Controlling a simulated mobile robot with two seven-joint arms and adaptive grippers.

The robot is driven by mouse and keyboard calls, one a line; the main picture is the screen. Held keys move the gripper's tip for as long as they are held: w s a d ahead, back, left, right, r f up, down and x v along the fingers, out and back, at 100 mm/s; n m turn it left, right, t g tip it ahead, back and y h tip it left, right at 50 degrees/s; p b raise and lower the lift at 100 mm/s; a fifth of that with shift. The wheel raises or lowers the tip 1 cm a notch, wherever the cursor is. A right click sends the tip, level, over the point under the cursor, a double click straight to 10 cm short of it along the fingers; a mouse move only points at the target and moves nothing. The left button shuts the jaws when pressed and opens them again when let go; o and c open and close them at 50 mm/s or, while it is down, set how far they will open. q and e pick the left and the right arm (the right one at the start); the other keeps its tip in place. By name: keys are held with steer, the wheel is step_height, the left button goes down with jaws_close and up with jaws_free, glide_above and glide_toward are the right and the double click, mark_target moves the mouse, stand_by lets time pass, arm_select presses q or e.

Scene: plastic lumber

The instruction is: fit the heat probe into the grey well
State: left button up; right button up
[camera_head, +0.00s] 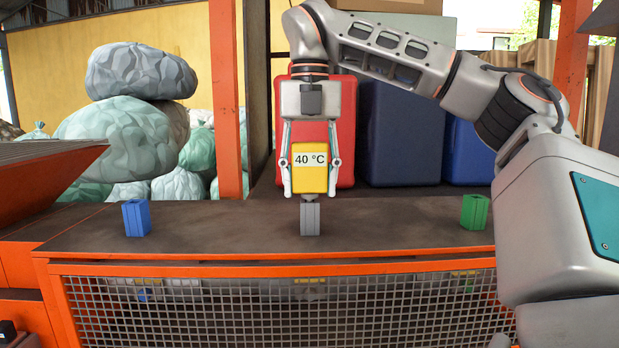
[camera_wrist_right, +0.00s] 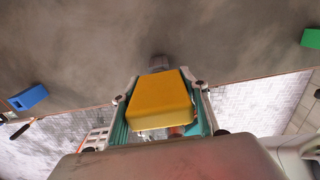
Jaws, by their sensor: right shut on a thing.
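The heat probe (camera_head: 310,179) is a yellow block with a "40 °C" label on its front. My right gripper (camera_head: 309,190) is shut on it from above, a finger on each side. The probe is upright, directly over the grey well (camera_head: 310,219) on the dark bench. Its lower end meets the well's top in the head view; I cannot tell how far it is inside. In the wrist view the yellow probe (camera_wrist_right: 160,100) sits between the fingers, with part of the grey well (camera_wrist_right: 159,62) showing beyond it. My left gripper is not in view.
A blue well (camera_head: 136,218) stands on the bench (camera_head: 230,222) at left and a green well (camera_head: 474,212) at right. Red and blue bins (camera_head: 405,135) stand behind. Wire mesh (camera_head: 230,310) hangs below the front edge.

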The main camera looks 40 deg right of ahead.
stand_by(0.3)
steer(key=o, duration=1.2)
step_height(320, 180, up, 12)
